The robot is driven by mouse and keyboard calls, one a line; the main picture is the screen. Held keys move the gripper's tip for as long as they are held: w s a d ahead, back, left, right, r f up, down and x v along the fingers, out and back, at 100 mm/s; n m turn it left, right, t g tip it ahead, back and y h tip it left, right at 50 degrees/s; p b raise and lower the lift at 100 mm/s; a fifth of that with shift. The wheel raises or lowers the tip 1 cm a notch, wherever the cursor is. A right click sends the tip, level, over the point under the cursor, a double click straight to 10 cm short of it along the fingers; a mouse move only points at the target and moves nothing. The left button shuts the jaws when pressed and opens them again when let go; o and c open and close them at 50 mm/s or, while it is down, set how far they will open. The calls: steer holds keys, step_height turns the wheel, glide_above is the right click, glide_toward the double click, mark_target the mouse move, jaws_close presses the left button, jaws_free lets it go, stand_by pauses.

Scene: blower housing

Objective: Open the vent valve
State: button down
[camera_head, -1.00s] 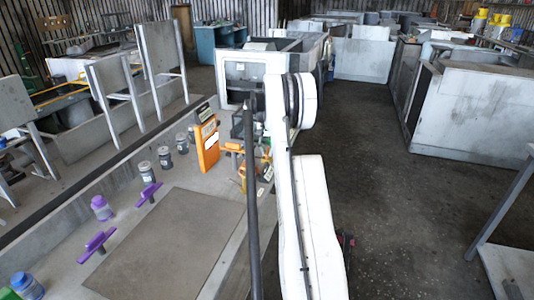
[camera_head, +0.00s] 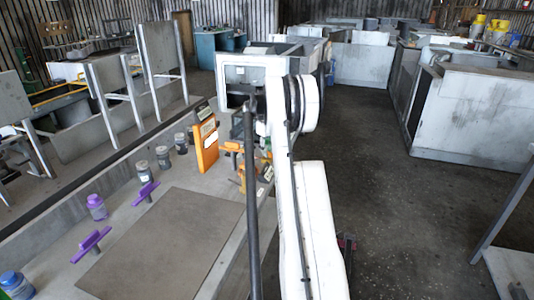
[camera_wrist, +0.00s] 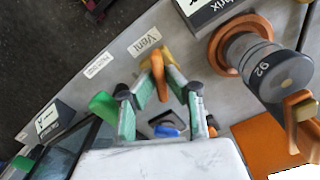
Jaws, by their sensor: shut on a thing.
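The vent valve's orange handle (camera_wrist: 157,68) stands beside the white "Vent" label (camera_wrist: 145,41) in the wrist view. My gripper (camera_wrist: 160,84) has its green-padded fingers on either side of this handle and is shut on it. A yellow part of the valve (camera_wrist: 165,54) shows behind the handle. In the head view, orange and yellow valve parts (camera_head: 240,182) show beside my white arm. The arm and its dark bar hide my gripper and much of the valve there.
In the head view, an orange box (camera_head: 206,146), several jars and purple T-handles (camera_head: 91,243) stand on the bench left of my arm.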

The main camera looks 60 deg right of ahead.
steer(key=shift+n, duration=1.6)
steer(key=c, duration=1.8)
jaws_free()
step_height(320, 180, up, 12)
steer(key=shift+r, duration=0.1)
